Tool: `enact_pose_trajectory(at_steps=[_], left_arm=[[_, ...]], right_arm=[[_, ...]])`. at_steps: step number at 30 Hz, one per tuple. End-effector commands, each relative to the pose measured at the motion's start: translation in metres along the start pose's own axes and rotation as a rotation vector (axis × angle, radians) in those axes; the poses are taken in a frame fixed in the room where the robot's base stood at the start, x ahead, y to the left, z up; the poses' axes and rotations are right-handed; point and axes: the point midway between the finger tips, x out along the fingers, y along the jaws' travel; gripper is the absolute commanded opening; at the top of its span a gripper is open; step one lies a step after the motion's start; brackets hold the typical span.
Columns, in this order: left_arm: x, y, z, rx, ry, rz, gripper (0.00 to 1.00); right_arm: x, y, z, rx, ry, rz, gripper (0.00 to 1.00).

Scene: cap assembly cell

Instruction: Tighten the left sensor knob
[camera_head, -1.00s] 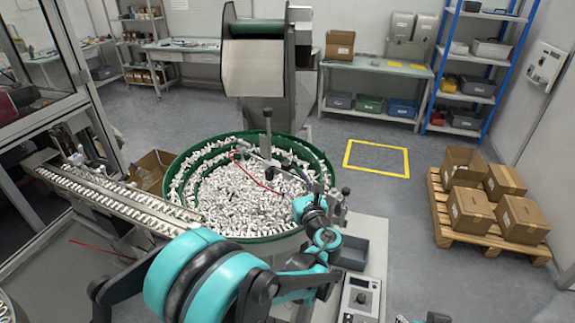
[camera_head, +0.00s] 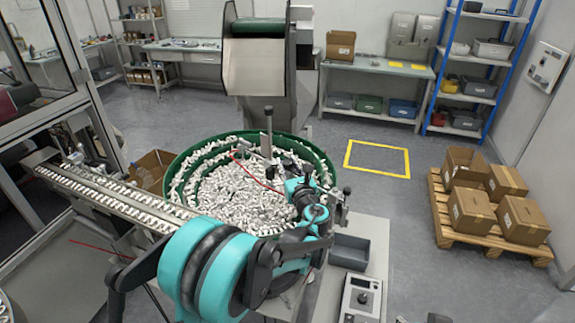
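A green-rimmed bowl feeder (camera_head: 183,160) full of small white caps stands in the middle. A post with a black knob (camera_head: 268,111) rises over the bowl. Another black knob (camera_head: 347,190) sits on the bracket at the bowl's right rim. My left arm reaches in from the bottom, and its gripper end (camera_head: 307,172) is over the right part of the bowl, between these two knobs. The fingers are small and partly hidden by my wrist, so I cannot tell if they are open or touch anything. My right gripper is not in view.
A metal track (camera_head: 100,196) runs from the bowl to the left. A grey bin (camera_head: 350,251) and a control box (camera_head: 362,298) are right of my arm. Cardboard boxes stand on a pallet (camera_head: 440,222) at the right. Floor around the yellow square (camera_head: 375,174) is clear.

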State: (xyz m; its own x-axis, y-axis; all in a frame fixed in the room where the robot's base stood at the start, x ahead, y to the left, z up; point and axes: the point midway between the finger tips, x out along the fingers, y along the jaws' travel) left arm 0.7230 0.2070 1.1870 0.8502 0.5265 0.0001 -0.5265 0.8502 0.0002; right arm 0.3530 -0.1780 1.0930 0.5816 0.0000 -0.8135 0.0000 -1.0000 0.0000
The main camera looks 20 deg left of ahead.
Motion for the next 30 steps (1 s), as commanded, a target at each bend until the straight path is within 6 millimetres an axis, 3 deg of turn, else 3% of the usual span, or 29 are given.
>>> enact_pose_trajectory(at_steps=[1,2,14,30], left_arm=[[0.0002,-0.0001,0.0000,0.000,0.000,0.000,0.08],[0.0002,-0.0001,0.0000,0.000,0.000,0.000,0.01],[0.0003,0.0015,0.0000,0.000,0.000,-0.049,0.01],[0.0019,0.0045,-0.0007,0.000,0.000,-0.472,0.01]], right_arm=[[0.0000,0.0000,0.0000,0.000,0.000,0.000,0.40],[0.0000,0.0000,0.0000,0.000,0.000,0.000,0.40],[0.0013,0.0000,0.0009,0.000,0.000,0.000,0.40],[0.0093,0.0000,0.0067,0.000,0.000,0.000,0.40]])
